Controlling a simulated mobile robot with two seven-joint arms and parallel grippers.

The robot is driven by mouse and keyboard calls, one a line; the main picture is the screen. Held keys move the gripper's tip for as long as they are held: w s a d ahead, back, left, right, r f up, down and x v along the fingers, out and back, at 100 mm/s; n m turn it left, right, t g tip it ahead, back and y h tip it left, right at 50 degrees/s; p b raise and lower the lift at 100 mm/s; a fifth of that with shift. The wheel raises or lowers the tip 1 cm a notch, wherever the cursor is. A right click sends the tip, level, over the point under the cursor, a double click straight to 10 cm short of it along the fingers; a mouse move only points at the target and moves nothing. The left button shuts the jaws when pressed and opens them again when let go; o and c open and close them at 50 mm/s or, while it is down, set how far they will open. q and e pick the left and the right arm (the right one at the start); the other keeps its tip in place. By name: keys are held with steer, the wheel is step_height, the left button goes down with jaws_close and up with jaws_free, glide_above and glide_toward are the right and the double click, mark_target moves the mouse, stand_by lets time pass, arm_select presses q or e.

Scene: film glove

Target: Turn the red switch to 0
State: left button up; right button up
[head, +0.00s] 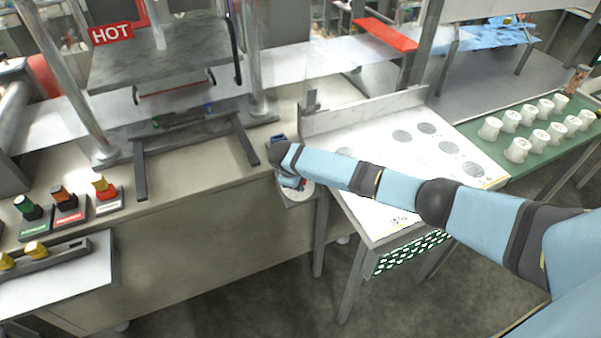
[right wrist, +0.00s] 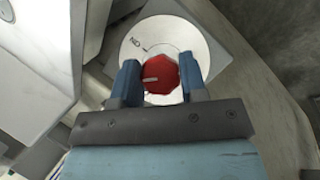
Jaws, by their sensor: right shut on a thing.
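The red switch (right wrist: 160,75) is a faceted red knob on a round pale dial plate (right wrist: 185,38) in the right wrist view. A pale pointer line on the knob points to the left. Lettering that seems to read "ON" and a tick mark show at the plate's upper left; no 0 mark is visible. My right gripper (right wrist: 160,88) is shut on the red switch, one blue finger on each side. In the head view my right gripper (head: 288,178) is at the bench's front corner, mostly covering the switch above the dial plate (head: 297,196). My left gripper is not in view.
A white table (head: 380,140) with grey discs stands just right of the switch. A press with a HOT sign (head: 111,33) is at upper left. Coloured push buttons (head: 62,198) sit on the bench at left. White cups (head: 518,148) stand on a green surface at right.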

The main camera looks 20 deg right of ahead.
steer(key=n+t+p, duration=0.1)
steer(key=n, duration=0.1)
steer(key=n+h+p, duration=0.1)
steer(key=n+p, duration=0.1)
steer(key=shift+a+r+t, duration=0.1)
steer(key=shift+r+t, duration=0.05)
steer(key=shift+t, duration=0.25)
steer(key=shift+n+t+h+p, duration=0.3)
steer(key=shift+n+t+p, duration=0.15)
steer(key=shift+n, duration=0.35)
steer(key=shift+n+t+p, duration=0.25)
steer(key=shift+n+p, duration=0.15)
steer(key=shift+n, duration=0.4)
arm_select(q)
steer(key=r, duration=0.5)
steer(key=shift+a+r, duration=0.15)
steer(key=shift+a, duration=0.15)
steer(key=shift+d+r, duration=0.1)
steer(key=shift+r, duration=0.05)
arm_select(e)
steer(key=shift+n+t, duration=0.3)
steer(key=shift+n, duration=0.1)
steer(key=o, duration=0.9)
steer(key=v, duration=1.3)
steer(key=shift+s+a+r, duration=0.1)
steer(key=shift+s+a, duration=0.1)
steer(key=shift+a, duration=0.2)
